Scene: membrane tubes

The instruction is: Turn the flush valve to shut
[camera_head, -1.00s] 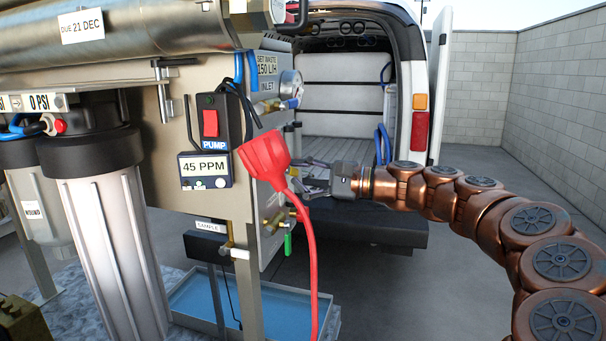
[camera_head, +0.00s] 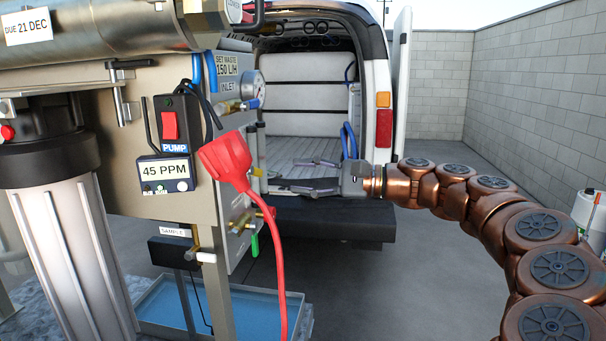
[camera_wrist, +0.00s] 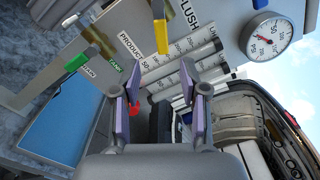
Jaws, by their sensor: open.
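The panel (camera_head: 232,165) of the rig carries small valves on its right face. In the wrist view a FLUSH label (camera_wrist: 197,14) sits beside a yellow handle (camera_wrist: 161,34), which looks like the flush valve's. A green handle (camera_wrist: 77,62) is by the DRAIN and TANK labels, and a red handle (camera_wrist: 135,84) shows partly behind my left finger. In the head view the yellow handle (camera_head: 239,223) is partly hidden. My gripper (camera_head: 288,176) is open and empty, just right of the panel; the wrist view shows its spread fingers (camera_wrist: 160,82) apart from the yellow handle.
A red plug (camera_head: 226,160) with a hanging red cable is in front of the panel. A pressure gauge (camera_head: 252,84) is above the valves. A blue tray (camera_head: 165,305) stands below.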

